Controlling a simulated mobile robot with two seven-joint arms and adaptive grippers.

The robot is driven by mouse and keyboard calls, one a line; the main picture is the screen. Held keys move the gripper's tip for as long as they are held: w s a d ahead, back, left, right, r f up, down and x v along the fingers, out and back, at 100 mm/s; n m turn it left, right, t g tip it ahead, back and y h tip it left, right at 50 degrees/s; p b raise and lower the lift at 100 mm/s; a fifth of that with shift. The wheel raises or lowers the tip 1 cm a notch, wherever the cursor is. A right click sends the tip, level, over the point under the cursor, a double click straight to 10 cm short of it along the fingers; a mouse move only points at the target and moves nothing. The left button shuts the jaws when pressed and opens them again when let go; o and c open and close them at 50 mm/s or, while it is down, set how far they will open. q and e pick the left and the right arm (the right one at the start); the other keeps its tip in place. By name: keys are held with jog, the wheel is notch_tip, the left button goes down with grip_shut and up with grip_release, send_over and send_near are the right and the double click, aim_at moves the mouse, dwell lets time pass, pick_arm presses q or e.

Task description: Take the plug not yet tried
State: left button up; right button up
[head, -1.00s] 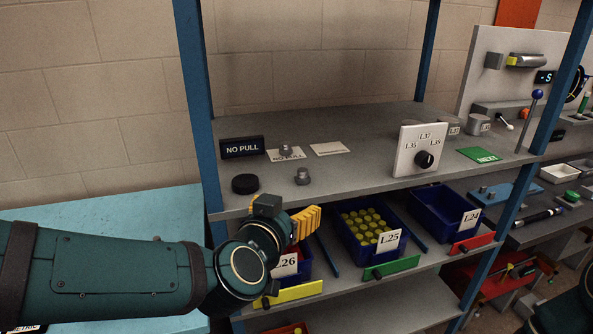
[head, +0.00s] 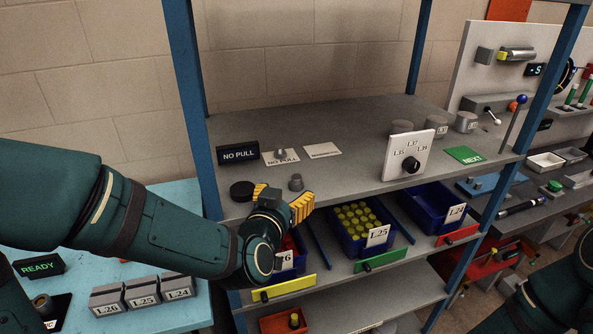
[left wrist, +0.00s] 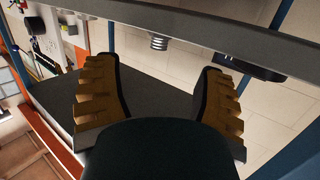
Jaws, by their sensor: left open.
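One grey plug (head: 296,182) stands on the top shelf near its front edge. Another grey plug (head: 281,154) stands on the white NO PULL card (head: 289,159). My left gripper (head: 280,199) is open and empty at the shelf's front edge, just in front of the nearer plug and apart from it. In the left wrist view, a grey ribbed plug (left wrist: 158,42) shows beyond the gap between the yellow fingers (left wrist: 159,68), past the shelf edge. My right gripper is not in view.
A black disc (head: 242,191) lies left of the nearer plug. A black NO PULL sign (head: 238,153), a blank-looking card (head: 322,150), a white dial block (head: 396,167) and a green NEXT card (head: 465,155) are also on the shelf. Blue bins (head: 348,243) sit below.

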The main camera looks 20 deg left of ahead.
aim_at(295, 181)
pick_arm(q)
jog(key=shift+w+f, duration=0.15)
jog(key=shift+w, duration=0.65)
jog(key=shift+w+f, duration=0.15)
jog(key=shift+w, duration=0.6)
jog(key=w, duration=0.5)
jog(key=shift+f, duration=0.2)
grip_shut()
jog(key=shift+f, duration=0.1)
